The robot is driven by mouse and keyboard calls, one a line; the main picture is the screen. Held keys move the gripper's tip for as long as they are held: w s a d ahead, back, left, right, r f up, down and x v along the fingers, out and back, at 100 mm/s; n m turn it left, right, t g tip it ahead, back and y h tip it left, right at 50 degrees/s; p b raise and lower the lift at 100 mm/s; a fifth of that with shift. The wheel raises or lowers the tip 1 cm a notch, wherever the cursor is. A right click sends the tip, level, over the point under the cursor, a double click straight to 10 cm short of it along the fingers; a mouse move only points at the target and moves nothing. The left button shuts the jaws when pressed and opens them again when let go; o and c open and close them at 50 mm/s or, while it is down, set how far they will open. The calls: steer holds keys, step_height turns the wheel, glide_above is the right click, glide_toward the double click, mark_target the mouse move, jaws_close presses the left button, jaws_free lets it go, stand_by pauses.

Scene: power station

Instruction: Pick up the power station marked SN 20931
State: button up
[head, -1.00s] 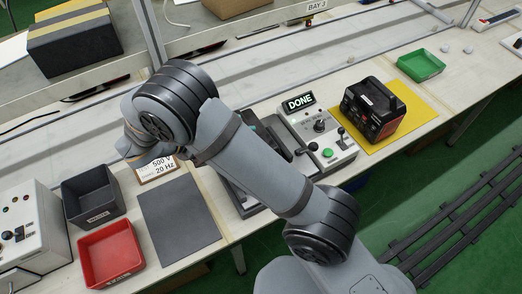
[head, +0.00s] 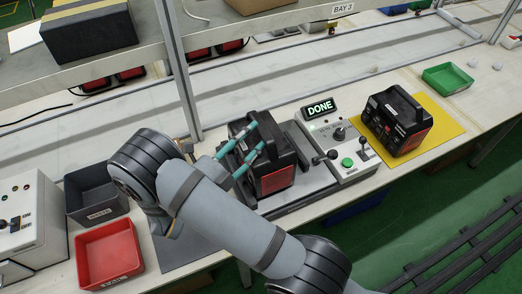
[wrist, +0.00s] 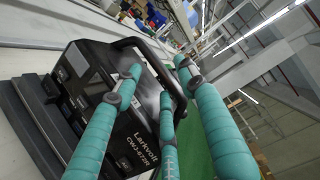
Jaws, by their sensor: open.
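A black power station with red panels (head: 278,178) stands on the grey test fixture, beside a lit DONE display (head: 319,108). The wrist view shows its face marked "Larkvolt CWJ-872R" (wrist: 128,143); I cannot read a serial number. My gripper (head: 257,138) is open, its teal fingers reaching over the top of this power station at its handle. In the wrist view the fingers (wrist: 158,67) lie close around the handle (wrist: 150,52); contact cannot be told. A second black and red power station (head: 397,122) stands on the yellow mat (head: 444,126), its serial number unreadable.
The control panel with levers and a green button (head: 347,162) stands right of the fixture. A red tray (head: 108,255), a dark bin (head: 93,193) and a control box (head: 30,225) are at left. A green tray (head: 447,78) is at far right. A shelf post (head: 176,75) rises behind.

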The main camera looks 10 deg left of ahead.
mark_target(261, 128)
steer(key=x, duration=0.2)
steer(key=p+x, duration=0.1)
steer(key=x, duration=0.1)
steer(key=shift+w+d+f, duration=0.2)
steer(key=shift+w+d, duration=0.05)
steer(key=shift+w, duration=0.05)
steer(key=shift+c, duration=0.5)
jaws_close()
stand_by(0.3)
